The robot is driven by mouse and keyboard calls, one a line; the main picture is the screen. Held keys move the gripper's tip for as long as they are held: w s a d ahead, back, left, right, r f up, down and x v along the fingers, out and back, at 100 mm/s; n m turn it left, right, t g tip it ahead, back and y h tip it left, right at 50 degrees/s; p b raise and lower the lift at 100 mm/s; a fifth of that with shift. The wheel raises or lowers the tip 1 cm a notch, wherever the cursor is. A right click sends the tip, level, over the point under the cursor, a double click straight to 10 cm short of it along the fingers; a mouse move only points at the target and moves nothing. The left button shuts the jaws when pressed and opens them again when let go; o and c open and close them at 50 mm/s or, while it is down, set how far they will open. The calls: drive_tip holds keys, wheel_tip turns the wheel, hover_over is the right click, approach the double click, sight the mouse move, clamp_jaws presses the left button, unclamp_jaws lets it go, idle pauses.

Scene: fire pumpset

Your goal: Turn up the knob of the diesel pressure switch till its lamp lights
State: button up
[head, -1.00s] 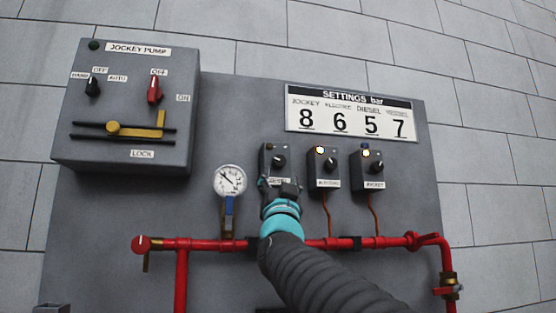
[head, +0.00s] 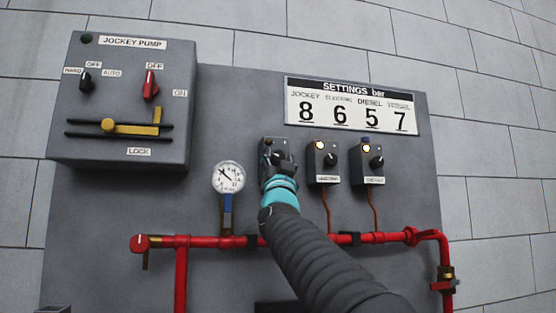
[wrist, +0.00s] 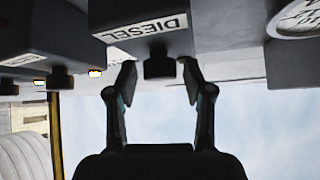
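The diesel pressure switch (head: 266,150) is the leftmost of the small grey boxes on the panel, partly behind my gripper in the head view. Its DIESEL label (wrist: 148,27) shows upside down in the wrist view. Its dark knob (wrist: 159,66) points out between my fingertips. My gripper (wrist: 158,76) is open, one finger on each side of the knob, with a small gap visible on both sides. In the head view my gripper (head: 280,166) covers much of the box front. No lit lamp shows on the diesel box.
The electric switch (head: 323,168) and the jockey switch (head: 368,168) stand close to the right, lamps lit. A pressure gauge (head: 228,177) is to the left. A red pipe (head: 205,242) runs below. The settings board (head: 350,107) reads diesel 5. The jockey pump box (head: 130,110) is upper left.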

clamp_jaws()
drive_tip(key=shift+r+m+h+p, duration=0.3)
drive_tip(key=shift+m+h+p, duration=0.1)
drive_tip(key=shift+m+p, duration=0.25)
drive_tip(key=shift+f+m+h+p, duration=0.15)
drive_tip(key=shift+m+h+p, duration=0.25)
drive_tip(key=shift+m+h, duration=0.25)
drive_tip(key=shift+f, duration=0.1)
drive_tip(key=shift+o, duration=2)
unclamp_jaws()
drive_tip(key=shift+s, duration=0.1)
drive_tip(key=v, duration=1.2)
